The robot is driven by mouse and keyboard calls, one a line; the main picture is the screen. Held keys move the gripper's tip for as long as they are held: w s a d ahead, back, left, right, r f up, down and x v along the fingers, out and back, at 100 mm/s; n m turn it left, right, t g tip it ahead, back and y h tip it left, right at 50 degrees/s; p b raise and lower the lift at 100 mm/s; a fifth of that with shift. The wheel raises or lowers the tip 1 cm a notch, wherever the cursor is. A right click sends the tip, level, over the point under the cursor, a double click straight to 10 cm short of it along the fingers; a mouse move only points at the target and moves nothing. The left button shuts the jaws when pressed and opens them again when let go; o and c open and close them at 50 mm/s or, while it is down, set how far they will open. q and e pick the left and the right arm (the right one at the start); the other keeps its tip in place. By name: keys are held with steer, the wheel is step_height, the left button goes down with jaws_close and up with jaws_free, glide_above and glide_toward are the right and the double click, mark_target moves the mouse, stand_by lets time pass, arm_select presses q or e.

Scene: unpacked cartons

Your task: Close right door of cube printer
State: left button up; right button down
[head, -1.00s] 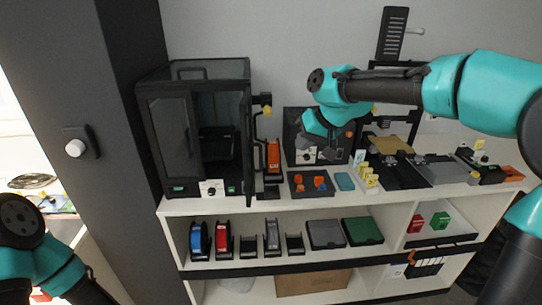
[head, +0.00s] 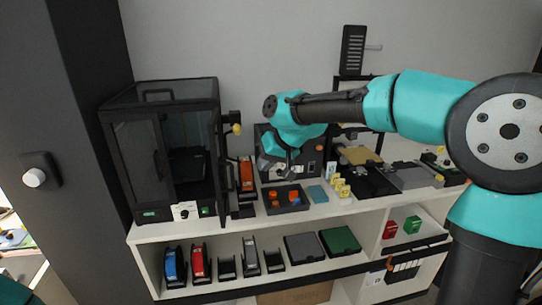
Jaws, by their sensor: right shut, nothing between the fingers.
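The cube printer (head: 112,105) is a black-framed enclosure with dark clear panels, standing at the left end of the shelf top. Its left front panel (head: 140,165) covers the left half of the front. The right half shows the dark interior, and the right door (head: 222,175) appears swung outward, seen nearly edge-on at the right side. My right gripper (head: 288,168) is shut and empty, pointing down to the right of the printer and apart from it. My left gripper is out of view; only a bit of teal arm shows at the bottom left corner.
An orange spool (head: 246,175) stands close to the printer's right side, below a yellow knob (head: 237,129). A dark tray with orange parts (head: 287,198) lies in front of my right gripper. Several spools and cases fill the shelf below. The space before the printer is clear.

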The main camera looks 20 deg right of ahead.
steer(key=w+a+f, duration=0.2)
steer(key=a+f, duration=0.1)
steer(key=a, duration=0.2)
steer(key=shift+w+a+f, duration=0.2)
steer(key=shift+a+f, duration=0.05)
steer(key=shift+a, duration=0.15)
steer(key=shift+a, duration=0.15)
